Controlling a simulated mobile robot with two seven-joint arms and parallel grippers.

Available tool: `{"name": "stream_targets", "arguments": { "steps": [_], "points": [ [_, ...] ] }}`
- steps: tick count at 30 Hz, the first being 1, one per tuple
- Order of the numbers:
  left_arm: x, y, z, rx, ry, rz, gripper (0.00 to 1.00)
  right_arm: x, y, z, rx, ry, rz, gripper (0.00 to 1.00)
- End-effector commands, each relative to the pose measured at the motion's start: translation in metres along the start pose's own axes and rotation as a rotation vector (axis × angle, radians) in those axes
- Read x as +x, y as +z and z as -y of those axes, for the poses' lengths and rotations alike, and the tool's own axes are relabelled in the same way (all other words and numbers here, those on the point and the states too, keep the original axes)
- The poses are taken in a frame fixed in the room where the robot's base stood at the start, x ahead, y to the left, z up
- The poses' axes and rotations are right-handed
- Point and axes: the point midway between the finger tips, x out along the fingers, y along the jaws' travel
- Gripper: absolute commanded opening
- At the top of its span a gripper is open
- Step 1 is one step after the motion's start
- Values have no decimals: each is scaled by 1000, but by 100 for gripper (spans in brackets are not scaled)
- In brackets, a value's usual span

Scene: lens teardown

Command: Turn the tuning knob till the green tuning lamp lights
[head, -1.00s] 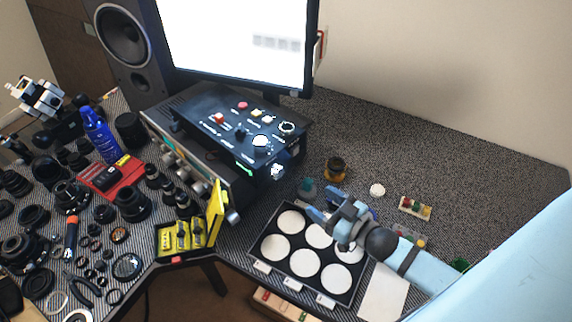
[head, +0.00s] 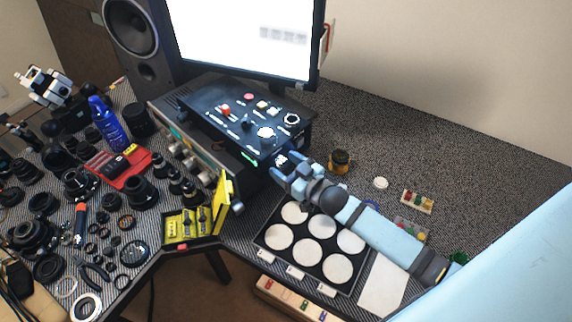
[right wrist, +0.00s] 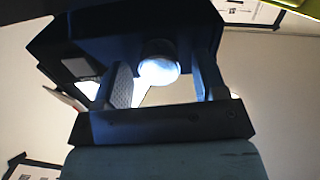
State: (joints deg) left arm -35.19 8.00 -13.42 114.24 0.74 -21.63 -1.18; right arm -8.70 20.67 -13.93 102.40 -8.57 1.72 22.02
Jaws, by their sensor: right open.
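The black control box (head: 238,118) stands below the monitor, with buttons and dials on its sloping top. A pale round knob (head: 282,159) sits on its front face near the right corner; I take it for the tuning knob. A small green-lit strip (head: 249,158) glows on the same face to its left; I cannot tell whether it is the tuning lamp. My right gripper (head: 287,167) is open at the knob. In the right wrist view the bright knob (right wrist: 159,68) lies between the two fingers; contact is unclear. My left gripper is not in view.
A black tray with white round pads (head: 308,247) lies below my right arm. A yellow open case (head: 199,222) stands left of it. An amber-topped jar (head: 338,161) is close to the right of my gripper.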

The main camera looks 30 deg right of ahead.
Motion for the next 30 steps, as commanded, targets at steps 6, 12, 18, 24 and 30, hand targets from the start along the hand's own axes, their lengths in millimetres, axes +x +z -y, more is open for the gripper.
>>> {"name": "stream_targets", "arguments": {
  "steps": [6,12,18,24,30],
  "points": [
    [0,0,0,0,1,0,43,0,0,0,0,0,0,65],
    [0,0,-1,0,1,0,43,0,0,0,0,0,0,24],
    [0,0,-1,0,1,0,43,0,0,0,-5,0,0,16],
    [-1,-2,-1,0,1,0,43,0,0,0,-57,0,0,16],
    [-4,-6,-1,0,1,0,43,0,-1,0,-178,0,0,16]
  ]
}}
